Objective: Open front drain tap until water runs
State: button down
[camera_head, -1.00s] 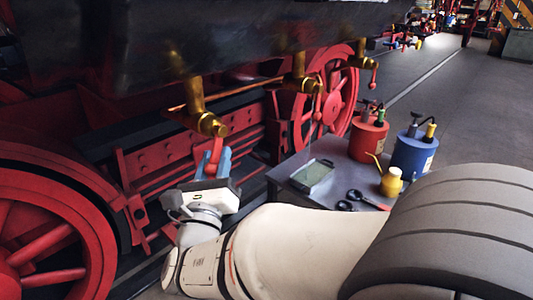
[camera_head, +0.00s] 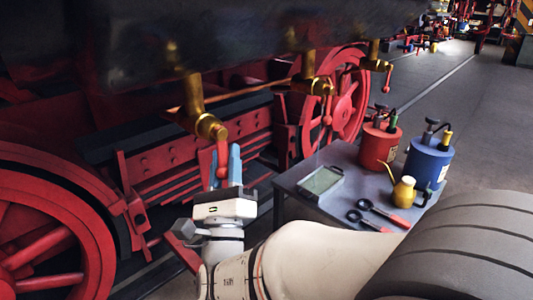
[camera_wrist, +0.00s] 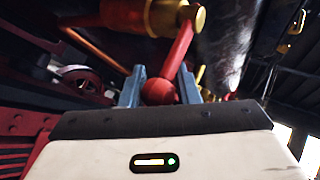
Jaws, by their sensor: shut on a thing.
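The nearest brass drain tap (camera_head: 205,115) hangs below the dark boiler-side casing, with a red lever (camera_head: 221,158) pointing down from it. My gripper (camera_head: 222,165) is below this tap, its blue fingers on both sides of the lever's lower end. In the wrist view the lever (camera_wrist: 178,50) runs down to a red ball knob (camera_wrist: 158,92) held between the fingers. The tap body (camera_wrist: 165,17) is at the top of that view. No water shows at the tap. Two more brass taps with red levers, a middle one (camera_head: 312,82) and a far one (camera_head: 377,62), stand further along.
Red spoked wheels (camera_head: 35,225) and red frame beams (camera_head: 170,158) lie behind and left of my gripper. A grey bench (camera_head: 300,178) to the right bears a red canister (camera_head: 379,146), a blue canister (camera_head: 428,160), a yellow oil can (camera_head: 403,192), a tray (camera_head: 322,180) and red-handled tools (camera_head: 380,222). Open floor lies beyond.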

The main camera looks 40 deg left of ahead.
jog(key=shift+s+r, duration=0.1)
jog(key=shift+r, duration=0.1)
jog(key=c, duration=1.1)
grip_release()
jog(key=shift+f, duration=0.1)
jog(key=shift+c, duration=0.2)
jog(key=shift+f, duration=0.1)
jog(key=v, duration=0.7)
jog(key=shift+s+f, duration=0.2)
jog(key=shift+s, duration=0.05)
jog(key=shift+d, duration=0.15)
